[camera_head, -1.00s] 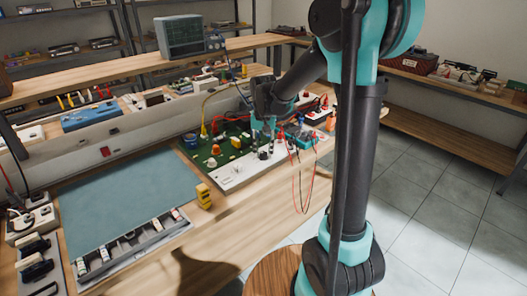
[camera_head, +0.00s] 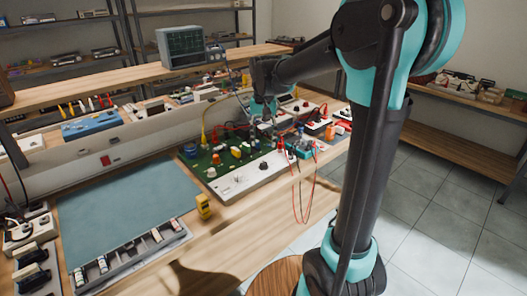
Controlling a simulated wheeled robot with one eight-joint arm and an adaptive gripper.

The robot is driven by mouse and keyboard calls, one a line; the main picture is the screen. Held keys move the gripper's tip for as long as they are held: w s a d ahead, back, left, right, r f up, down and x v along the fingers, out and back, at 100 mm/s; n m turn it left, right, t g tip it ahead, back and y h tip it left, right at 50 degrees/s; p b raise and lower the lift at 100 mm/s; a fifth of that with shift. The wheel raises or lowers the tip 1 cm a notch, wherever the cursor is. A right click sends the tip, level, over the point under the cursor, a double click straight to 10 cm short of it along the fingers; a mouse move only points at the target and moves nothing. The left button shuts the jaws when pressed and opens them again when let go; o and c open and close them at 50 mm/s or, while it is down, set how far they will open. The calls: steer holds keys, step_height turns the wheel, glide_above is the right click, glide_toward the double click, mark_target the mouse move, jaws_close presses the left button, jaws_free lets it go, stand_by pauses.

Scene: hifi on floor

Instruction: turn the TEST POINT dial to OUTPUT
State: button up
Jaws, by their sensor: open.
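Red and black leads (camera_head: 300,195) hang over the bench edge from a teal meter (camera_head: 303,147), right of the board. A blue-grey mat (camera_head: 115,205) lies clear at left. A raised shelf (camera_head: 130,80) runs behind.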

steer(key=shift+r, duration=1.35)
steer(key=s+d+f+n+t, duration=0.1)
steer(key=s+d+f+t, duration=0.1)
steer(key=s+d+f, duration=0.4)
steer(key=s+d+f+n+t, duration=0.1)
steer(key=s+d+f+t, duration=0.1)
steer(key=s+d+f, duration=0.4)
steer(key=s+f, duration=0.5)
steer(key=s, duration=0.3)
steer(key=shift+s+f, duration=0.2)
steer(key=shift+f, duration=0.15)
steer(key=shift+a, duration=0.1)
steer(key=shift+c, duration=0.5)
